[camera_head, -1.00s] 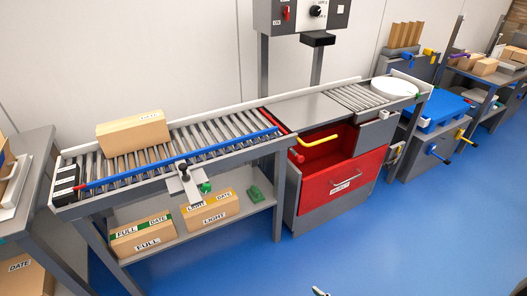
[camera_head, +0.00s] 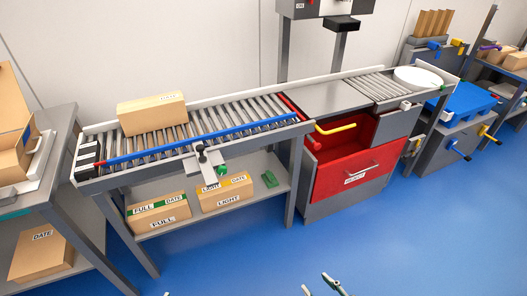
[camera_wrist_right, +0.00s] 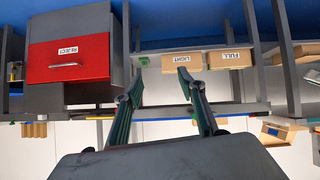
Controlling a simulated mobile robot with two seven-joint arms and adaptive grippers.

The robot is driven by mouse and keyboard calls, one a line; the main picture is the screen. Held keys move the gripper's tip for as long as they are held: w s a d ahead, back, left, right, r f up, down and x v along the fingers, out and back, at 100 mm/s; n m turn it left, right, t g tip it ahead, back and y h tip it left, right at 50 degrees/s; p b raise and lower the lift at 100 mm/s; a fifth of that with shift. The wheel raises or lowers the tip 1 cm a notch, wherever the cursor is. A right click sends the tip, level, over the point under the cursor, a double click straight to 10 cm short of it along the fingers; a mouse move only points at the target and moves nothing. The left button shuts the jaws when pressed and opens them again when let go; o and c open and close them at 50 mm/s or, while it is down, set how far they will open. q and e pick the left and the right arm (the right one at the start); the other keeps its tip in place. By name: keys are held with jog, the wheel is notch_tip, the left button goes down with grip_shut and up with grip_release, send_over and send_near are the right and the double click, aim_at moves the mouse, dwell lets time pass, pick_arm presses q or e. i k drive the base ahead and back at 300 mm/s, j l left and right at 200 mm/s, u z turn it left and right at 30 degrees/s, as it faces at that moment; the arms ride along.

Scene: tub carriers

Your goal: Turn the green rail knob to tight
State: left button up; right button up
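The green knob (camera_head: 221,169) sits on a grey bracket (camera_head: 205,160) at the front side of the roller conveyor, below the blue rail (camera_head: 190,145). My right gripper (camera_head: 319,286) shows only as fingertips at the bottom edge of the head view, well apart from the knob. In the right wrist view, my right gripper (camera_wrist_right: 158,85) has its two fingers spread with nothing between them. That view is upside down, and I cannot make out the knob in it. Only a tiny tip of my left gripper (camera_head: 167,294) shows at the bottom edge; its state is unclear.
A carton (camera_head: 152,113) lies on the rollers. FULL (camera_head: 158,212) and LIGHT (camera_head: 226,193) boxes and a green block (camera_head: 269,179) are on the shelf below. A red reject drawer (camera_head: 350,176) stands right of the conveyor. A table (camera_head: 58,175) stands left. The blue floor in front is clear.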

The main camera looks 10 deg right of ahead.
aim_at(222, 170)
jog(key=l+u, duration=0.1)
jog(key=u, duration=0.85)
jog(key=l+u, duration=0.85)
jog(key=k+l+u, duration=0.2)
jog(key=l, duration=0.3)
jog(key=l+u, duration=0.2)
jog(key=l, duration=0.35)
jog(key=k+l, duration=0.1)
jog(key=l, duration=0.2)
jog(key=k+l+u, duration=0.1)
jog(key=l, duration=0.2)
jog(key=k+l, duration=0.1)
jog(key=l, duration=0.2)
